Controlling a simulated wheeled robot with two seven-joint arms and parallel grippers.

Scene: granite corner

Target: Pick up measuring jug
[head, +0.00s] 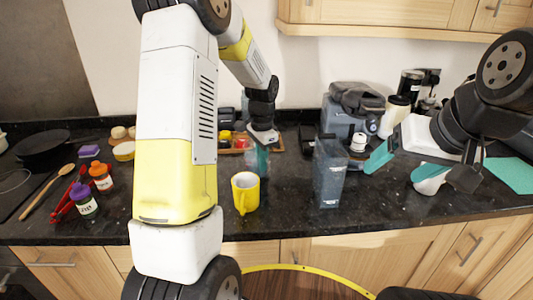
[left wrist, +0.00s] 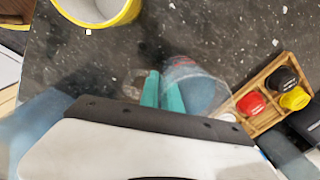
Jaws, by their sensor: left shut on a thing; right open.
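The measuring jug, a clear round vessel with a bluish tint (left wrist: 205,92), is between the teal fingers of my left gripper (left wrist: 162,92) in the left wrist view. The fingers are shut on its side. In the head view my left gripper (head: 262,150) points down behind the yellow mug, and the jug is mostly hidden by the fingers. I cannot tell if the jug touches the counter. My right gripper (head: 404,166) is open and empty at the right, its teal fingers spread above the counter near a white cup (head: 430,180).
A yellow mug (head: 245,192) stands in front of the jug. A tall translucent grey container (head: 329,172) stands to its right. A wooden tray (left wrist: 268,117) with several colourful-lidded jars lies close by. Spice jars (head: 101,177) stand at left. The front counter strip (head: 270,222) is clear.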

